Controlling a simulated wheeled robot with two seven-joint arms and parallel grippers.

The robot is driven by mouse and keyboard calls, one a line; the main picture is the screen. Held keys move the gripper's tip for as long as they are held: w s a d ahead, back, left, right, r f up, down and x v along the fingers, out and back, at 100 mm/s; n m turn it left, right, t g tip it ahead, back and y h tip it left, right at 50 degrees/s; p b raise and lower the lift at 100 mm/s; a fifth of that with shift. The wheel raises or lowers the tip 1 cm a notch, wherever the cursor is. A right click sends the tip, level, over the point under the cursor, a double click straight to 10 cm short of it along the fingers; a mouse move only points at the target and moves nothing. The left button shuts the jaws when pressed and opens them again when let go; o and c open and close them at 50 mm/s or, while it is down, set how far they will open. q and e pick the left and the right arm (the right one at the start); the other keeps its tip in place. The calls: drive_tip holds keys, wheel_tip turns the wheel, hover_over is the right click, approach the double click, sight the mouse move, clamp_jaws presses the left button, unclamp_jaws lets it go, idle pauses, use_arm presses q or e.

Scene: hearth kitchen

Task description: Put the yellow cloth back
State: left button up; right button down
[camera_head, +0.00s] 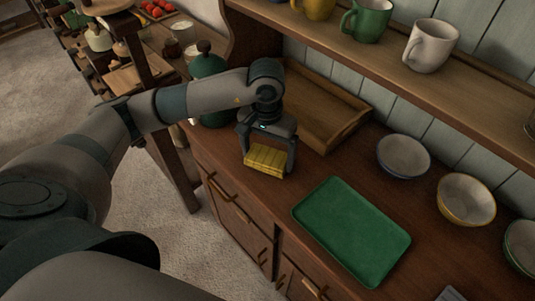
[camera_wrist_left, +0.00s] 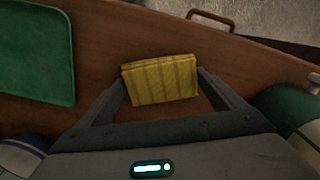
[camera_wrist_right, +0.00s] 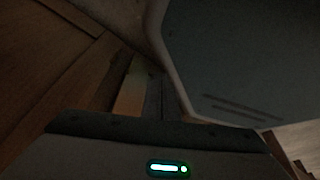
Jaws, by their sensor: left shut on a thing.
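The yellow cloth (camera_head: 265,160) is a folded, striped block near the front edge of the wooden counter. My left gripper (camera_head: 266,163) reaches down over it and is shut on it, one finger at each end. The left wrist view shows the cloth (camera_wrist_left: 160,80) between the two fingertips. I cannot tell whether its underside touches the counter. My right gripper's body shows dark at the bottom of the right wrist view; its fingers are too dim to read.
A green tray (camera_head: 352,230) lies on the counter right of the cloth. A wooden tray (camera_head: 318,115) stands behind it. Bowls (camera_head: 403,157) (camera_head: 466,199) stand at the right, and a green lidded pot (camera_head: 207,66) at the left. Mugs (camera_head: 431,45) stand on the shelf above.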

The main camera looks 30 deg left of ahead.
drive_tip(key=shift+s+f, duration=0.1)
drive_tip(key=shift+s, duration=0.25)
use_arm(q)
drive_tip(key=shift+f, duration=0.1)
use_arm(e)
drive_tip(key=shift+w+a, duration=0.1)
use_arm(q)
drive_tip(key=o, duration=0.8)
use_arm(e)
drive_tip(key=shift+w+a+r, duration=0.15)
drive_tip(key=shift+w, duration=0.5)
drive_tip(key=shift+w+a+r, duration=0.1)
drive_tip(key=shift+w+a, duration=0.05)
drive_tip(key=shift+w, duration=0.45)
